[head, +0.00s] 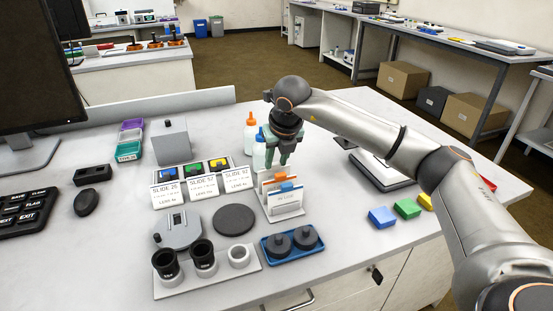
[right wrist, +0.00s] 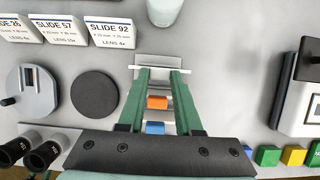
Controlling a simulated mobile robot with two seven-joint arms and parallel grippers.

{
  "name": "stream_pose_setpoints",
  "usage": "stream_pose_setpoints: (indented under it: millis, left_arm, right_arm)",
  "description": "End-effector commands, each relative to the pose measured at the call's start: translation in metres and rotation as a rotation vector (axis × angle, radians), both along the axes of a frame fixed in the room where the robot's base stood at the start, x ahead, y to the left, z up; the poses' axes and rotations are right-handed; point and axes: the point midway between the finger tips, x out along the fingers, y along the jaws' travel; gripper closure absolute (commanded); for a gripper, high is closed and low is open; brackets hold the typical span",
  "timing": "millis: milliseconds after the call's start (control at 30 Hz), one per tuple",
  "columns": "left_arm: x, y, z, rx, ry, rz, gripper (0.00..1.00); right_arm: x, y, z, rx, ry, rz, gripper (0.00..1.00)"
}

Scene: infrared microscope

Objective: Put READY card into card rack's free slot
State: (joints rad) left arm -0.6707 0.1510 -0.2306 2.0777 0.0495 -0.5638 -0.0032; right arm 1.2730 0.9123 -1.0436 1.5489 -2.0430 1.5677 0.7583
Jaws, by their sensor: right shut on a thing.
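My right gripper (head: 277,160) points down over the back of the card rack (head: 270,212). Its green fingers (right wrist: 159,72) are shut on a white card (right wrist: 187,70), seen nearly edge-on in the right wrist view. I cannot read its label. The rack holds a card with an orange tab (right wrist: 157,102) and, in front, a card with a blue tab (right wrist: 154,127). The held card is behind the orange-tabbed card; I cannot tell whether its lower edge is inside a slot. My left gripper is not in view.
Slide boxes with label cards (head: 197,185) and a dark round pad (head: 233,220) lie left of the rack. A blue tray (head: 291,243) with dark knobs is in front. Bottles (head: 251,132) stand close behind the gripper. Coloured blocks (head: 407,208) lie to the right.

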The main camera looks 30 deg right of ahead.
Motion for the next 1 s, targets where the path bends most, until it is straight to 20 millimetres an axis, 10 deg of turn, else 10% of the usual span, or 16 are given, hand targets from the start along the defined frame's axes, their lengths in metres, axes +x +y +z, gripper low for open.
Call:
stream_pose_setpoints:
  millis: [867,900,1000]
  left_arm:
    - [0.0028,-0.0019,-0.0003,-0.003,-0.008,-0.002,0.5]
    - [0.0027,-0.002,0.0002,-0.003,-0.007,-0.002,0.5]
    - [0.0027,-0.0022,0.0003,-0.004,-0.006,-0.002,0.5]
  right_arm:
    - [0.0007,0.0002,-0.0046,0.001,0.0,0.001,1.0]
    - [0.0007,0.0002,-0.0039,0.001,0.0,0.001,0.62]
    - [0.0007,0.0002,-0.0039,0.001,0.0,0.001,0.51]
